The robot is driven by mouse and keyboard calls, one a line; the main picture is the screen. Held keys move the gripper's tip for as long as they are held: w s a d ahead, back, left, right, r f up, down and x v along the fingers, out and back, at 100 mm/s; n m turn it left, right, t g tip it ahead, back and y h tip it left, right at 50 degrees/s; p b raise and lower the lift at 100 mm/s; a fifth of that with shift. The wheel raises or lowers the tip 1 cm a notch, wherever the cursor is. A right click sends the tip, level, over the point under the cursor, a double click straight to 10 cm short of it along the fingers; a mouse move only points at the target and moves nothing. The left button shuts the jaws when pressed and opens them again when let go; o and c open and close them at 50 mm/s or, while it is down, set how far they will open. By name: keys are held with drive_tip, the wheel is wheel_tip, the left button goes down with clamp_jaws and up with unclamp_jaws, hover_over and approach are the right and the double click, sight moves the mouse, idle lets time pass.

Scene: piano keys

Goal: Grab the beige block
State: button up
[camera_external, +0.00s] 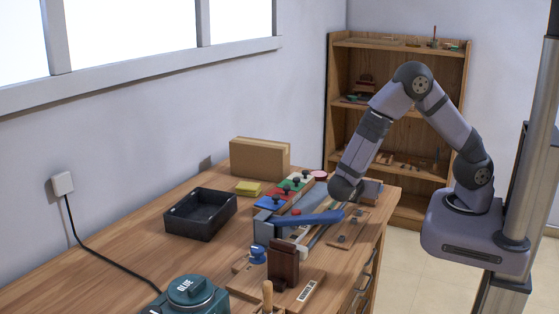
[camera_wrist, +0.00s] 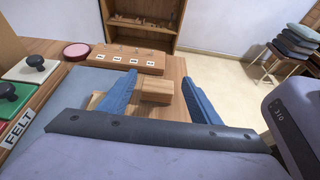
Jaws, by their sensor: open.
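In the wrist view, my gripper (camera_wrist: 158,77) is open, with its two blue fingers spread apart. A tan, wood-coloured block (camera_wrist: 157,92) shows between the fingers on the tabletop; it appears to be the beige block. A paler wooden piece (camera_wrist: 96,100) lies just left of the left finger, partly hidden. In the external view, my wrist is low over the bench's right side, and I cannot make out the block there.
A wooden rack with white labels (camera_wrist: 128,58) stands beyond the block, with a red round pad (camera_wrist: 76,51) to its left. Knobbed pads (camera_wrist: 15,95) with a FELT label stand at left. A black tray (camera_external: 200,214) and cardboard box (camera_external: 260,159) are farther left on the bench.

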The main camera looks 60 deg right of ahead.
drive_tip(key=shift+f, duration=1.35)
drive_tip(key=shift+d, duration=0.1)
drive_tip(key=shift+p+x, duration=0.3)
drive_tip(key=shift+x, duration=2.1)
drive_tip(key=shift+c, duration=0.5)
drive_tip(key=c, duration=0.7)
